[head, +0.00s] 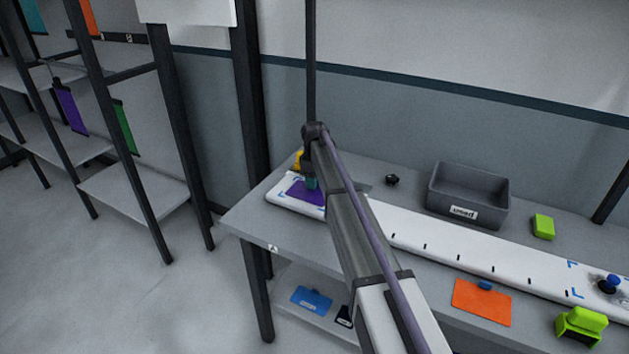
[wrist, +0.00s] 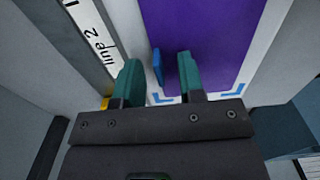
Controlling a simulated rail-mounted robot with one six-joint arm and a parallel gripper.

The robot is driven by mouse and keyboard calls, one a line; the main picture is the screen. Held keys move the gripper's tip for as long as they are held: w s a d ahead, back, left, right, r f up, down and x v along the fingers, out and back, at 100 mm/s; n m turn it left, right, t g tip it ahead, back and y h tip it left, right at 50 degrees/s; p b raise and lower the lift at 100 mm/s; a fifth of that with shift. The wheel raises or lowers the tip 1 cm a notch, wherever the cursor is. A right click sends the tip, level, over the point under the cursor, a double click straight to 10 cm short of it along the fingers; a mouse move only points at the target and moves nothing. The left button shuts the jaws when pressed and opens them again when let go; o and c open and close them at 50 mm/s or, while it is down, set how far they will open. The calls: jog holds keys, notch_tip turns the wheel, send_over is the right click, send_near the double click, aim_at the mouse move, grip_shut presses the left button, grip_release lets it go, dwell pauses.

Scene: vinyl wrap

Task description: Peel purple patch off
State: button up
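The purple patch (head: 305,193) lies on the left end of the long white board (head: 440,241), partly hidden by my arm in the head view. In the wrist view the purple patch (wrist: 205,35) fills the upper middle, with blue corner marks at its near edge. A small blue tab (wrist: 158,67) stands up at the patch's left edge. My gripper (wrist: 158,62) has its two teal fingers apart, with the tab showing between them; I cannot tell whether either finger touches it. In the head view my gripper (head: 312,183) is over the patch.
A grey bin (head: 468,190) labelled "used" stands behind the board. An orange sheet (head: 482,301) with a blue tab lies in front. Green blocks (head: 543,227) and a blue knob (head: 610,283) are at the right. A blue sheet (head: 312,299) lies on the lower shelf. Racks stand at left.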

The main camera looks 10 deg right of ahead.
jog(key=shift+c, duration=0.4)
grip_shut()
jog(key=shift+r+p, duration=0.7)
jog(key=shift+p, duration=0.1)
dwell(0.4)
jog(key=shift+r+p, duration=3.45)
